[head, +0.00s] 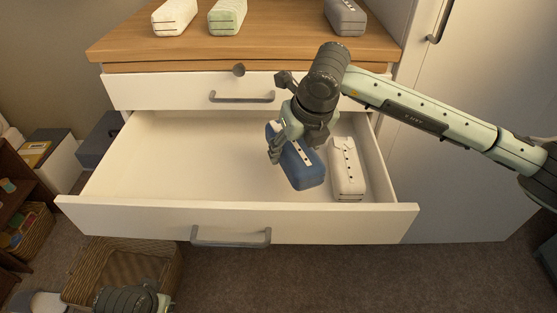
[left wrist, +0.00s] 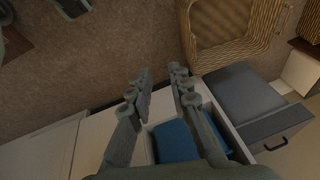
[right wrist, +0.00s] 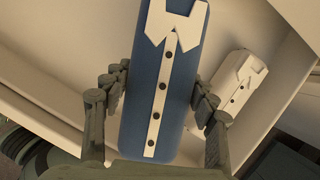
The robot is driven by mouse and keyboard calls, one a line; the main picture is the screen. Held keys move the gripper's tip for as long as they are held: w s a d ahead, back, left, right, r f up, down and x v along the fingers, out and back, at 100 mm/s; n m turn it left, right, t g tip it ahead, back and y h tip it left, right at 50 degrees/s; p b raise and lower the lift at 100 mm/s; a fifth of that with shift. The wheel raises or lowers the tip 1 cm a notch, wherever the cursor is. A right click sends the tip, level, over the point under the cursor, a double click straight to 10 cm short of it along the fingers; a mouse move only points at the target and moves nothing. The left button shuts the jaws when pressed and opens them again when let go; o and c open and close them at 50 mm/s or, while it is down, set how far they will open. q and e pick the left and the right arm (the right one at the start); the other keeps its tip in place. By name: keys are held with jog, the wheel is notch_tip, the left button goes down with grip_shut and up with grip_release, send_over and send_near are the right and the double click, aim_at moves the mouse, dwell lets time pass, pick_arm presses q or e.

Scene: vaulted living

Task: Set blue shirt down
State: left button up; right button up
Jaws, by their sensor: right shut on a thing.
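The blue shirt (head: 299,164) is a folded block with a white collar and button strip. My right gripper (head: 287,148) is shut on it, over the right part of the open white drawer (head: 160,165). In the right wrist view the blue shirt (right wrist: 158,100) stands between the two fingers. I cannot tell whether its underside touches the drawer floor. A white folded shirt (head: 346,168) lies in the drawer just right of it, with a narrow gap. My left gripper (left wrist: 160,78) is open and empty in the left wrist view.
The drawer's left and middle floor is bare. Two light shirts (head: 174,16) (head: 227,16) and a grey one (head: 345,17) lie on the wooden dresser top (head: 280,25). A wicker basket (head: 125,268) stands on the floor at lower left. A tall cabinet (head: 470,120) is at right.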

notch_tip(320, 180, down, 7)
jog(key=shift+f, duration=0.15)
jog(key=shift+w+a, duration=0.15)
jog(key=shift+w, duration=0.25)
jog(key=w, duration=0.1)
jog(key=w+a+p, duration=0.1)
jog(key=w, duration=0.1)
jog(key=shift+a, duration=0.15)
jog(key=shift+f, duration=0.6)
jog(key=o, duration=1.2)
pick_arm(q)
jog(key=x, duration=0.2)
jog(key=shift+w+d+f, duration=0.2)
jog(key=shift+d+f, duration=0.05)
jog(key=shift+f, duration=0.15)
pick_arm(e)
jog(key=shift+o, duration=0.4)
